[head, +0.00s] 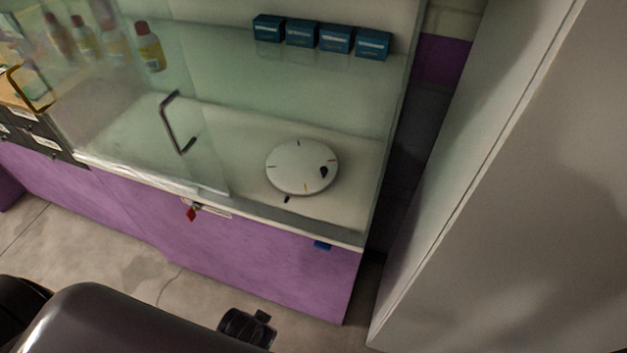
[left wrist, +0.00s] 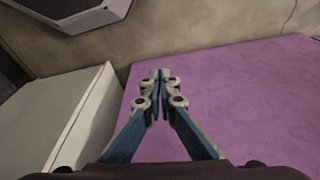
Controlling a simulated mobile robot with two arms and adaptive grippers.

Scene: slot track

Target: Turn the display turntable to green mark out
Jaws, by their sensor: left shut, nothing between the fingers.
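The display turntable (head: 290,178) is a round white disc on the pale floor of a glass display case. Thin marks sit around its rim: a red one at the right, a yellow-orange one at the front, dark ones at the back and left. A short black mark (head: 288,198) lies in front of the disc. My left gripper (left wrist: 161,76) is shut and empty in the left wrist view, over a purple surface, with no turntable in that view. My right gripper is not seen.
A glass door with a dark handle (head: 175,125) covers the case's left part. Several blue boxes (head: 302,33) and several bottles (head: 150,46) stand on the shelf above. A red tag (head: 191,213) hangs at the front edge. A tall pale cabinet (head: 520,180) stands right.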

